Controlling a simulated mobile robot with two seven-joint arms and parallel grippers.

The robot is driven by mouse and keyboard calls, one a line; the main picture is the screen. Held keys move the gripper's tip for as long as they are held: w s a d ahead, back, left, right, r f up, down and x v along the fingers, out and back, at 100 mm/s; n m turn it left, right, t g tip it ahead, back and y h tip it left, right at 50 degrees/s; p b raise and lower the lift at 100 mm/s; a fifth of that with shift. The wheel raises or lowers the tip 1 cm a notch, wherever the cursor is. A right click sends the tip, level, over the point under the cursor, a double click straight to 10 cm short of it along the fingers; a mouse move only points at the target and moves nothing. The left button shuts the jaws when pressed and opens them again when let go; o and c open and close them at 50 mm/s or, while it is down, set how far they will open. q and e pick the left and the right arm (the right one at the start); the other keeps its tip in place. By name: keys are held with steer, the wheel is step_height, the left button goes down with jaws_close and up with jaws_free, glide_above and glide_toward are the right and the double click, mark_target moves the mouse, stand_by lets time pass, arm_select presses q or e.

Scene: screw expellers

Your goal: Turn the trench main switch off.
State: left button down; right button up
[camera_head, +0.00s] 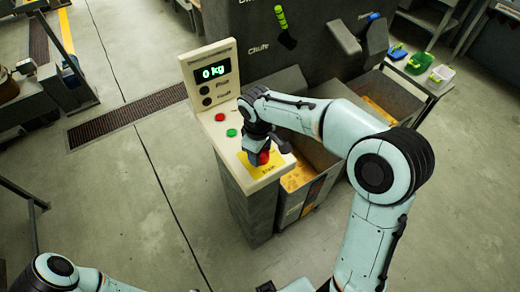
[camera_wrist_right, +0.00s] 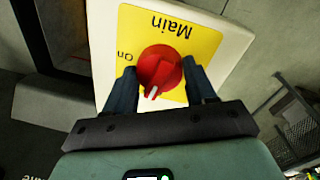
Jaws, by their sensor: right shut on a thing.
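The main switch is a red round knob (camera_wrist_right: 160,68) on a yellow plate (camera_wrist_right: 205,42) labelled "Main", which reads upside down in the right wrist view. An "On" mark shows left of the knob. The knob's white pointer line points down in that view, slightly left. My right gripper (camera_wrist_right: 160,84) has a finger on each side of the knob and is shut on it. In the head view the red knob (camera_head: 263,157) shows just under my right gripper (camera_head: 258,150), at the near end of the pale console (camera_head: 212,133). My left gripper is out of view.
Red and green buttons sit farther up the console, below an upright panel (camera_head: 210,72) showing "0 kg". Bins (camera_head: 313,190) with yellowish contents stand right of the console. A dark machine body (camera_head: 300,50) rises behind. The floor left of the console is clear.

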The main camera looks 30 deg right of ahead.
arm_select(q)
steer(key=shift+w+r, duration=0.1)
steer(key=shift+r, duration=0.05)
arm_select(e)
steer(key=shift+n, duration=0.9)
steer(key=o, duration=1)
steer(key=shift+o, duration=0.2)
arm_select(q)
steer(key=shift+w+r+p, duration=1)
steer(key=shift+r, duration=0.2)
arm_select(e)
step_height(320, 180, up, 13)
steer(key=shift+s+a+r, duration=0.2)
steer(key=shift+s+a, duration=0.15)
steer(key=shift+a, duration=0.1)
